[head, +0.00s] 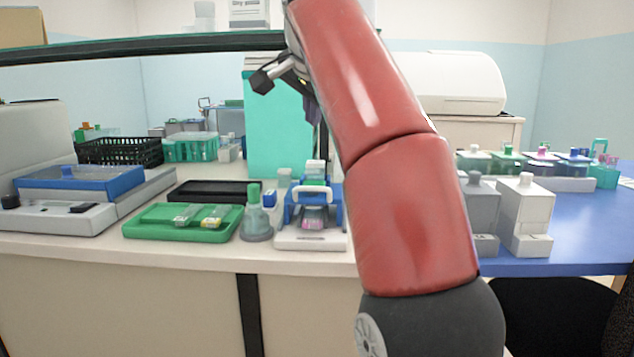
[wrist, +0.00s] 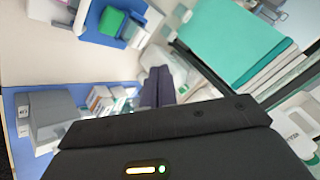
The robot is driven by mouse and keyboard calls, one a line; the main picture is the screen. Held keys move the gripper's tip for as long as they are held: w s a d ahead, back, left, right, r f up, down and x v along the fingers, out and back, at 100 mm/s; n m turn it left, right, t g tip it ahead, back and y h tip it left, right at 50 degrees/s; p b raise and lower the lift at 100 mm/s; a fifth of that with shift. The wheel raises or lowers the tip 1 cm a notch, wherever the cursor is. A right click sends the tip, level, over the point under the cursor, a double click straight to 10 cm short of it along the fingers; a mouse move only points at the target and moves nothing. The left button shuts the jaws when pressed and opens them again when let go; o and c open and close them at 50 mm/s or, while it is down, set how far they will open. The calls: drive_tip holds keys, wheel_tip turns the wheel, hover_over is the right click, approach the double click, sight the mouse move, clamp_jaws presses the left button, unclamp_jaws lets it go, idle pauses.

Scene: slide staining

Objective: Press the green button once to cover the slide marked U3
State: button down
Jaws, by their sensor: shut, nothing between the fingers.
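A small white-and-blue device (head: 335,240) stands at the counter's front edge in the head view, left of my arm. A pinkish slide (head: 313,224) shows in its front opening; I cannot read its mark. In the wrist view the device's blue body (wrist: 128,37) is at the upper left, bearing a green square (wrist: 111,21) that looks like the button. My gripper (wrist: 158,72) is shut and empty, its dark fingertips apart from the green square in the picture.
A green tray (head: 160,232) with slides and a green-capped bottle (head: 255,222) stand left of the device. A teal box (head: 275,135) rises behind. Grey and white bottles (head: 526,215) stand right of my arm, on the blue counter (head: 585,230).

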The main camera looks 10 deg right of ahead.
drive_tip(key=b, duration=0.3)
hover_over(313, 180)
drive_tip(key=s, duration=0.2)
drive_tip(key=f, duration=0.7)
drive_tip(key=shift+s+a+f, duration=0.15)
drive_tip(key=shift+a+f, duration=0.1)
drive_tip(key=shift+f, duration=0.65)
drive_tip(key=shift+f+b, duration=0.1)
drive_tip(key=shift+b, duration=0.2)
idle(0.5)
drive_tip(key=shift+f, duration=0.3)
drive_tip(key=shift+f+b, duration=0.65)
drive_tip(key=shift+b, duration=0.05)
idle(0.9)
drive_tip(key=shift+r, duration=0.1)
drive_tip(key=shift+r+p, duration=0.95)
drive_tip(key=shift+p, duration=0.15)
